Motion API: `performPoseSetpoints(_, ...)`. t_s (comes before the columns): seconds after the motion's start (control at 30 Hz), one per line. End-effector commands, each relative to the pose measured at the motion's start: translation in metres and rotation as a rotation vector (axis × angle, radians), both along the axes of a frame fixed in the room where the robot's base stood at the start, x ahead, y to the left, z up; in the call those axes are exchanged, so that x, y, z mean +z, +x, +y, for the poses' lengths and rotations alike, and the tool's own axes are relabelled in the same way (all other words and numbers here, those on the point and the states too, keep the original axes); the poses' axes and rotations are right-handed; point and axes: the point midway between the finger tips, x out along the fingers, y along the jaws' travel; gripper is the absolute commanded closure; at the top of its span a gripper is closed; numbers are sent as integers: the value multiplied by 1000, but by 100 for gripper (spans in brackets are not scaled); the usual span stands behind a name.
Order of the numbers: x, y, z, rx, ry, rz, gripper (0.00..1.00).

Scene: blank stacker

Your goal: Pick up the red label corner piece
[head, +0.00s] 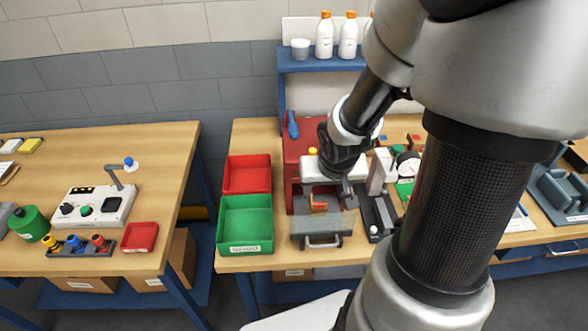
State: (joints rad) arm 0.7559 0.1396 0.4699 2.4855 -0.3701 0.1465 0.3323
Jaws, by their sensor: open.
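My gripper (333,186) hangs over the middle of the right bench, above a red machine (301,135) with a grey front tray (322,230). Its white hand and a dark finger show. It looks open, with nothing seen held. An orange-red angular piece (318,203) sits in the machine's front opening, just below and left of the gripper. Small red (386,138) and blue tabs lie further back on the bench, partly behind my arm. I cannot tell which of these red things is the red label corner piece, and no label is readable.
A red bin (247,174) and a green bin (245,223) stand left of the machine. A dial gauge (407,166) stands to its right. A shelf (306,63) with white bottles rises behind. A gap separates the left bench (160,150). My arm hides much of the right side.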

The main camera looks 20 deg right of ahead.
Motion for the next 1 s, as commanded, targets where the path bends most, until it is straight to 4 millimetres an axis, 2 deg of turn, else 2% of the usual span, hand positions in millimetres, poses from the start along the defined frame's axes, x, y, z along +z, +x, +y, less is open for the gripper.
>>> performPoseSetpoints(0.03,-24,5,0,4,1,3,44)
performPoseSetpoints(0.3,-72,25,-7,2,0,2,44)
performPoseSetpoints(0.57,-87,33,-10,1,-1,1,44)
performPoseSetpoints(0.8,-119,50,-14,1,0,3,44)
performPoseSetpoints(1.0,-129,55,-16,0,0,2,44)
